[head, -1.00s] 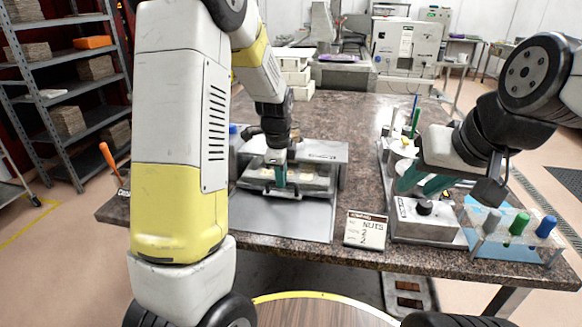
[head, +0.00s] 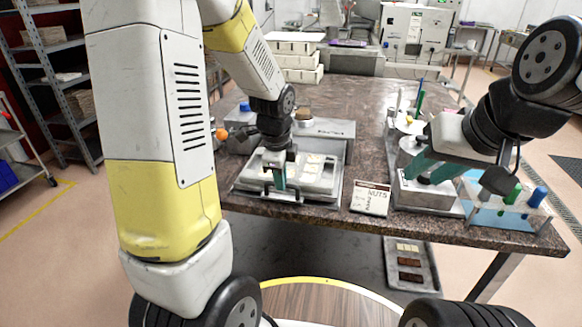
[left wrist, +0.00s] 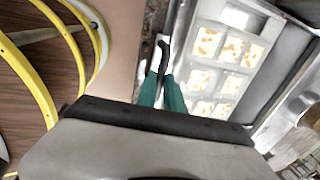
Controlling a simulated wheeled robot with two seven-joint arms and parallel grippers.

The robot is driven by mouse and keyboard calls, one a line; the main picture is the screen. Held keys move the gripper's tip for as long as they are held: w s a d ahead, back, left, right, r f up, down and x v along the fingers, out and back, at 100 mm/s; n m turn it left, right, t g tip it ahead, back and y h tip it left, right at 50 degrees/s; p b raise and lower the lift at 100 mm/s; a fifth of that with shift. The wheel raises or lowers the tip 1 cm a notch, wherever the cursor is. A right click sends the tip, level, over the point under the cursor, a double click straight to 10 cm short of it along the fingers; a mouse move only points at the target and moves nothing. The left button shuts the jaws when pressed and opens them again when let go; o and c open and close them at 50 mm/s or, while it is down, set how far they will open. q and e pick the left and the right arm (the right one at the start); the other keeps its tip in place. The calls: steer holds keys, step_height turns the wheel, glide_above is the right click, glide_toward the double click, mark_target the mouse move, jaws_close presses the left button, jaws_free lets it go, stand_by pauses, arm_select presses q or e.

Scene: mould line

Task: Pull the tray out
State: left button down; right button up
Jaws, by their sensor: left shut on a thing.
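The grey tray (head: 322,186) lies on the metal base plate near the table's front edge, with pale, patterned pieces in its compartments. In the left wrist view the tray (left wrist: 190,62) shows several white and orange pieces. Its dark bar handle (left wrist: 163,56) is on the side facing me. My left gripper (head: 279,178) is shut on the handle; its teal fingers also show in the left wrist view (left wrist: 163,88). My right gripper (head: 428,171) has its teal fingers apart above a grey box with a black knob (head: 424,180).
A metal housing (head: 335,129) stands behind the tray. A card reading NUTS (head: 371,198) is right of it. A clear rack with coloured-capped items (head: 500,212) stands at the right. Another tray (head: 410,270) is below the table. Open floor lies in front of the table.

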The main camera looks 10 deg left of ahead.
arm_select(q)
steer(key=shift+s, duration=0.15)
steer(key=c, duration=1.5)
jaws_free()
steer(key=shift+s, duration=0.15)
steer(key=shift+o, duration=0.2)
steer(key=shift+r, duration=0.15)
steer(key=v, duration=0.7)
steer(key=shift+r, duration=0.25)
